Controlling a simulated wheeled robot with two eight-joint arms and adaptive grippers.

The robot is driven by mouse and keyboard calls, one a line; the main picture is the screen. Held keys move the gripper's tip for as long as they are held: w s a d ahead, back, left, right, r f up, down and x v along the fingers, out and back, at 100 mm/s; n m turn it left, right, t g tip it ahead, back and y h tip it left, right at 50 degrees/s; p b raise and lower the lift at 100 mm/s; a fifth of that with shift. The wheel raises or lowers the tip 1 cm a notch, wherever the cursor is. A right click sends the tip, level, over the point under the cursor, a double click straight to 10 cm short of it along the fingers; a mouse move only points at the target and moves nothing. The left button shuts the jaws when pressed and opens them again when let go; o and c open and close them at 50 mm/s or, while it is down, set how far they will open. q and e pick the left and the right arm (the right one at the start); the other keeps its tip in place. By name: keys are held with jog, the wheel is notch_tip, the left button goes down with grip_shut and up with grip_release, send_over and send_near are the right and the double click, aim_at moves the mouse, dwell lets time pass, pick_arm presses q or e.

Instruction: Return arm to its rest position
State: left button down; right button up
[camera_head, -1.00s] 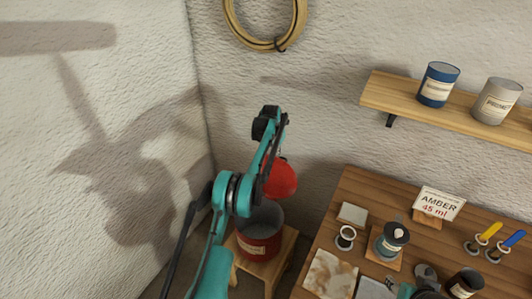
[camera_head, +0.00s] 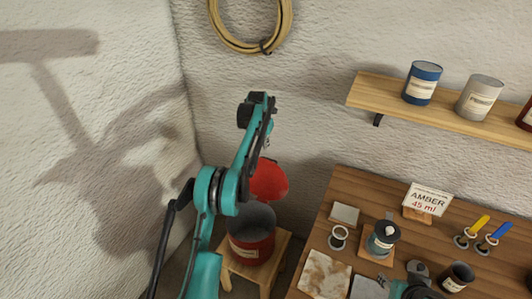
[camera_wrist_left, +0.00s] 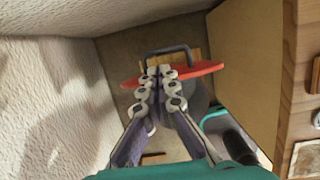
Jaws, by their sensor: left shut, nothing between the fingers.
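My left arm (camera_head: 209,230) rises from the bottom of the head view and bends at an elbow. Its left gripper is small and mostly hidden behind the wrist there. In the wrist view the left gripper (camera_wrist_left: 160,72) is shut, its fingers together with nothing between them. A red lid (camera_head: 268,181) stands tilted up over the red can (camera_head: 252,243) in the head view. In the wrist view the lid (camera_wrist_left: 205,69) and a dark handle (camera_wrist_left: 166,50) show beyond the fingertips. Part of my right arm (camera_head: 398,290) shows at the bottom edge; its gripper is unclear.
The can stands on a wooden stool (camera_head: 278,252) beside the workbench (camera_head: 340,185). The bench carries jars, tiles and an AMBER sign (camera_head: 428,199). A shelf (camera_head: 400,101) with tins and a hanging coil (camera_head: 250,47) are on the back wall. A wall closes the left side.

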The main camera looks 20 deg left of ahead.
pick_arm(q)
jog(key=s+d+r+m+t+b, duration=0.15)
jog(key=s+d+r+m, duration=0.35)
jog(key=s+r+m, duration=0.55)
jog(key=s+d+r+m+b, duration=0.1)
jog(key=s+d+r+m, duration=0.1)
jog(key=s+m, duration=0.3)
jog(key=s+d+r+m+b, duration=0.1)
jog(key=s+d+r+m, duration=0.15)
jog(key=s, duration=0.35)
jog(key=s+d+f+m+t, duration=0.1)
jog(key=s+f+m, duration=0.3)
jog(key=s, duration=0.4)
jog(key=s+d+f+m+t+b, duration=0.1)
jog(key=s+d+f+m, duration=0.1)
jog(key=s+f+m, duration=0.2)
jog(key=s+d+f+m+t+b, duration=0.1)
jog(key=s+f+m, duration=0.3)
jog(key=s+m, duration=0.5)
jog(key=s, duration=0.3)
jog(key=shift+s+d+f, duration=0.3)
jog(key=shift+s+f, duration=0.05)
jog(key=shift+s, duration=0.05)
